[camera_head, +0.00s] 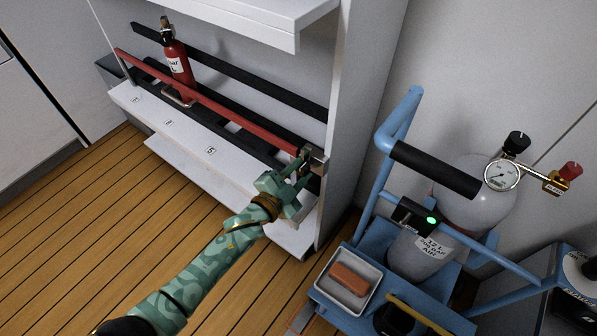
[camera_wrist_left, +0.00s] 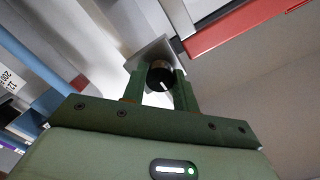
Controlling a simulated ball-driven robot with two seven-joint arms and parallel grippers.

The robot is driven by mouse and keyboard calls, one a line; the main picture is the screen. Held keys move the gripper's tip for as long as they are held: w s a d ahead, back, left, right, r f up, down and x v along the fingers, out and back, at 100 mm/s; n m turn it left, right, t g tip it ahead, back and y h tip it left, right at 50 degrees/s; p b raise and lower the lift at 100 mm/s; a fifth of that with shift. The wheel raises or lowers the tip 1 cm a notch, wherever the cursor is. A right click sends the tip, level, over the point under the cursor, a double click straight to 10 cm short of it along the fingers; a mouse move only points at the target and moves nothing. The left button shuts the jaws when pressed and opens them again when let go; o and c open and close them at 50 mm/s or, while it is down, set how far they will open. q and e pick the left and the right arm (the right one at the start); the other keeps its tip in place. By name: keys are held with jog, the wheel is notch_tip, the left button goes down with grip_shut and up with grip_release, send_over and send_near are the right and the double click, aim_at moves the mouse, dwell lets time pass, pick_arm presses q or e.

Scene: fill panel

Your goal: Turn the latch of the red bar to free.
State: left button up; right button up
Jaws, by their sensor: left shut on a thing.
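The red bar (camera_head: 225,111) runs across the front of the white shelf, and its end also shows in the left wrist view (camera_wrist_left: 235,27). At its right end is the latch, a dark round knob (camera_wrist_left: 160,76) with a white mark, on a grey metal bracket (camera_head: 319,160). My left gripper (camera_head: 299,172) is shut on the knob, with one green finger on each side of it in the left wrist view. The gripper hides part of the latch in the head view. My right gripper is not in view.
A red cylinder (camera_head: 177,64) stands behind the bar at the far left of the shelf. A blue trolley (camera_head: 381,140) with a large grey cylinder (camera_head: 418,247) stands close on the right. Its white tray (camera_head: 336,295) holds an orange-brown block (camera_head: 349,279). The wooden floor at left is clear.

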pick_arm(q)
jog(key=shift+f, duration=0.1)
jog(key=o, duration=1)
jog(key=shift+c, duration=0.2)
jog(key=shift+s+a+r, duration=0.2)
jog(key=shift+s+a, duration=0.05)
jog(key=shift+s, duration=0.05)
jog(key=f+p+v, duration=0.1)
jog(key=p+v, duration=0.5)
jog(key=v, duration=0.9)
jog(key=shift+s+a+r, duration=0.2)
jog(key=shift+s+r, duration=0.05)
jog(key=shift+r, duration=0.1)
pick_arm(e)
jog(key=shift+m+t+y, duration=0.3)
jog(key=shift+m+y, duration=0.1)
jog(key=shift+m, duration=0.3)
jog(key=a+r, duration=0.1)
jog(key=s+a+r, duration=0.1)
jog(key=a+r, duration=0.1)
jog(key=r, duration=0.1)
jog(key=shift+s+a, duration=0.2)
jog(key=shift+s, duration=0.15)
